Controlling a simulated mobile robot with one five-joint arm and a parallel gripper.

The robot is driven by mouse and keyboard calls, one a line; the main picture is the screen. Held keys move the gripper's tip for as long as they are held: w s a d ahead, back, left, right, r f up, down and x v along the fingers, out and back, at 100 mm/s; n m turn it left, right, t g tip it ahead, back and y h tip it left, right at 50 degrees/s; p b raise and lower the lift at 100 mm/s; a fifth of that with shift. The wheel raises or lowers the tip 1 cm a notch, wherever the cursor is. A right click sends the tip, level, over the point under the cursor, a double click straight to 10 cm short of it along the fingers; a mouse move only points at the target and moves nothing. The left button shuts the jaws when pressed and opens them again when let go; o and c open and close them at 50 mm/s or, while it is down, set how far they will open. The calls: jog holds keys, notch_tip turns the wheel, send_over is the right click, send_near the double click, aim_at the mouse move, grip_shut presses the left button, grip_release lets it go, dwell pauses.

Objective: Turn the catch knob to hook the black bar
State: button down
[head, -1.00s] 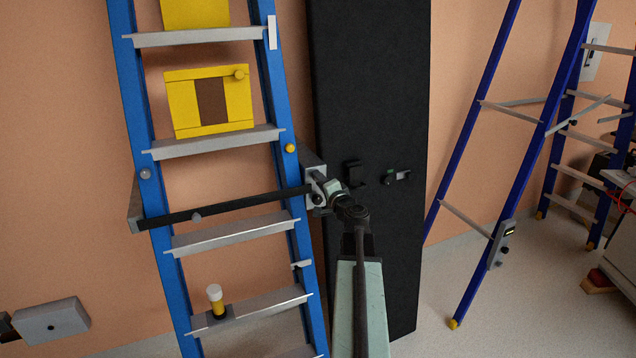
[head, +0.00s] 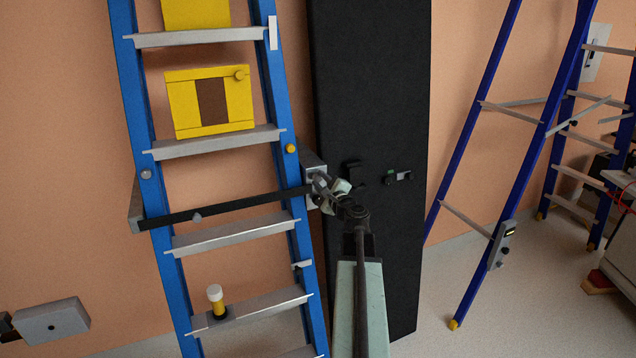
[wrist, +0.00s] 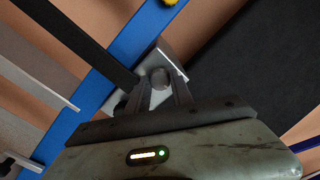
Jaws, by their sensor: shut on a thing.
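The black bar (head: 235,207) lies across the blue ladder, tilted slightly up to the right, its right end at a grey catch plate (head: 313,173) on the right rail. In the wrist view the bar (wrist: 88,42) meets the light catch plate (wrist: 170,62). The round grey catch knob (wrist: 160,78) sits on the plate between my fingertips. My gripper (wrist: 160,84) is shut on the knob; in the head view my gripper (head: 322,184) covers the knob and the bar's right end. Whether the catch hooks the bar cannot be told.
A tall black panel (head: 375,90) with small fittings stands right of the ladder (head: 283,100). A yellow box (head: 240,100) and a yellow-and-white cylinder (head: 215,298) are on the rungs. Another blue ladder (head: 480,110) stands at right, with clear floor before it.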

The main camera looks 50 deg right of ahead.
jog(key=shift+m, duration=0.6)
jog(key=shift+f, duration=0.1)
jog(key=c, duration=1.1)
grip_release()
jog(key=v, duration=0.8)
jog(key=shift+w, duration=0.1)
